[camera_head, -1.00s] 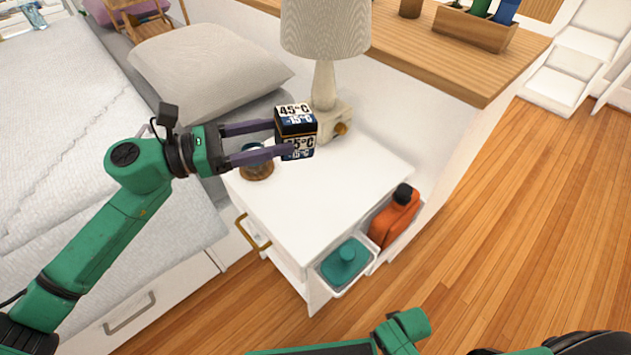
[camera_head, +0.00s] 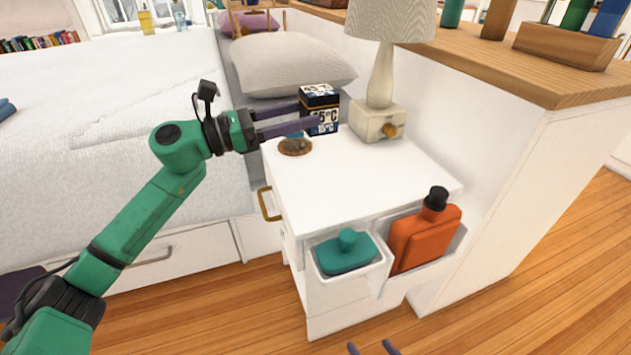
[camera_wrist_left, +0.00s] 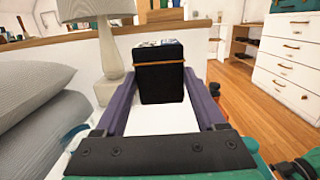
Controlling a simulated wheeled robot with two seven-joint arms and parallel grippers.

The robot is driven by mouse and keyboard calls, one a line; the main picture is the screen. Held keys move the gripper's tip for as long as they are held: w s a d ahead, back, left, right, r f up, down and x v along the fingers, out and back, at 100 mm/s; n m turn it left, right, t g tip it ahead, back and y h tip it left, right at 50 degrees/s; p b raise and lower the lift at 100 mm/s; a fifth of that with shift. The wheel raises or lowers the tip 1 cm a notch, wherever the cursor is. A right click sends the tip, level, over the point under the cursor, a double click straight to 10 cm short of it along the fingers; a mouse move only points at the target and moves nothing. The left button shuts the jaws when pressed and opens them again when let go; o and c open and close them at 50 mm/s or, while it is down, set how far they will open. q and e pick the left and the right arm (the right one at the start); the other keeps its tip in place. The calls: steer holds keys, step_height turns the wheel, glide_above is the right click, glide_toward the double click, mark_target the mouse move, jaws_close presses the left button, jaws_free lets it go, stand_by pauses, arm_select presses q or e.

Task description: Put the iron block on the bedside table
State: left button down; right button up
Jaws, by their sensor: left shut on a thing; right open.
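The iron block (camera_head: 321,108) is a dark box with a white-and-blue label reading temperature figures. My left gripper (camera_head: 308,114) is shut on it, with a purple finger on each side. It also shows in the left wrist view (camera_wrist_left: 161,76), upright between the fingers. The block is over the back left part of the white bedside table (camera_head: 350,185); I cannot tell whether its underside touches the top. Only the fingertips of my right gripper (camera_head: 372,349) show at the bottom edge of the head view; it is open and empty.
A lamp (camera_head: 380,118) stands at the table's back, close right of the block. A small round brown item (camera_head: 295,147) lies near the left edge. The middle of the tabletop is clear.

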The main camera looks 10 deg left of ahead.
arm_select(q)
steer(key=b, duration=0.3)
glide_above(301, 188)
step_height(301, 188, down, 10)
steer(key=shift+r, duration=0.15)
step_height(301, 188, down, 4)
steer(key=shift+r+b, duration=0.1)
steer(key=shift+b, duration=0.25)
steer(key=shift+r, duration=0.1)
arm_select(e)
steer(key=shift+m+t, duration=0.3)
steer(key=shift+t, duration=0.4)
steer(key=f, duration=0.4)
steer(key=shift+s+a+f, duration=0.1)
steer(key=shift+a+f, duration=0.2)
steer(key=shift+f, duration=0.05)
steer(key=shift+f, duration=0.1)
arm_select(q)
steer(key=shift+c, duration=1.6)
jaws_free()
steer(key=shift+f, duration=0.25)
steer(key=o, duration=0.3)
steer(key=shift+r, duration=0.1)
steer(key=shift+r, duration=0.1)
